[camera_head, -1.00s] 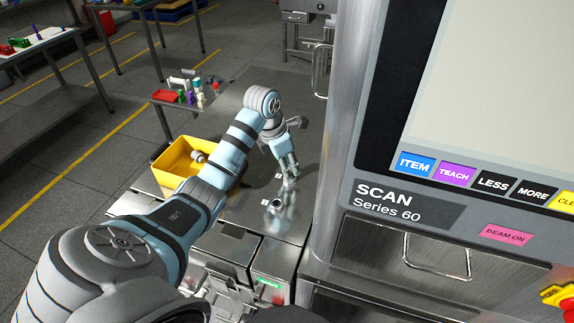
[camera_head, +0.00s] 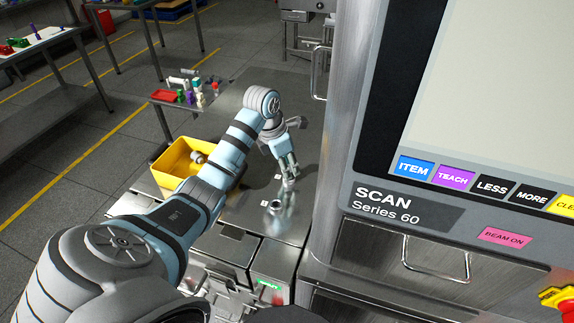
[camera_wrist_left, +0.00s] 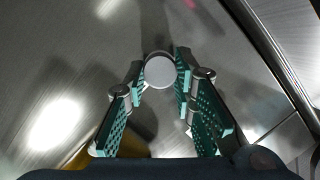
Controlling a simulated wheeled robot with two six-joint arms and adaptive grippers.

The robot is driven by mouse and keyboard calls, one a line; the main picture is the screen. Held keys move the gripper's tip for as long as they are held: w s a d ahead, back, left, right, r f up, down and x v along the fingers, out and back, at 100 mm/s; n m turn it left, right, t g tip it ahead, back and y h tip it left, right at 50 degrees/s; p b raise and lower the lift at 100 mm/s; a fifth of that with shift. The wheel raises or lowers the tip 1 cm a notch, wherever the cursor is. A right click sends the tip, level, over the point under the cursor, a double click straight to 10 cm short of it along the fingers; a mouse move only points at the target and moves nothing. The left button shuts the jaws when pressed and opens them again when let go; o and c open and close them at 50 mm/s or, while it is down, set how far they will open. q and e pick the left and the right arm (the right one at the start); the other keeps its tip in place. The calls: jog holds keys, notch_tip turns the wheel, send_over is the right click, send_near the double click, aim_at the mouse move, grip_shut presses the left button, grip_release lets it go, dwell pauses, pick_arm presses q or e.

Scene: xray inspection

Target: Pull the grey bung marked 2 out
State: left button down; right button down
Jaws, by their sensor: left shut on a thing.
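My left gripper (camera_head: 289,173) reaches down over the steel table (camera_head: 315,135), close to a small white label (camera_head: 278,177). In the left wrist view, its two teal-padded fingers (camera_wrist_left: 161,80) are shut on a round, pale grey bung (camera_wrist_left: 160,71), seen from above between the fingertips. Its number cannot be read, and the fingers hide most of it in the head view. I cannot tell whether the bung is still seated or raised. A round metal fitting (camera_head: 275,207) stands nearer on the steel, beside another label (camera_head: 264,203). My right gripper does not show.
A yellow bin (camera_head: 173,165) with a grey item inside stands left of the gripper, partly behind my arm. The large scanner cabinet (camera_head: 328,190) rises close on the right. A side table (camera_head: 222,100) behind holds a red tray and several small coloured items.

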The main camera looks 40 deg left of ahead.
pick_arm(q)
jog(key=shift+w+r, duration=0.1)
jog(key=shift+r, duration=0.2)
jog(key=shift+r+p, duration=2)
jog(key=shift+r, duration=0.15)
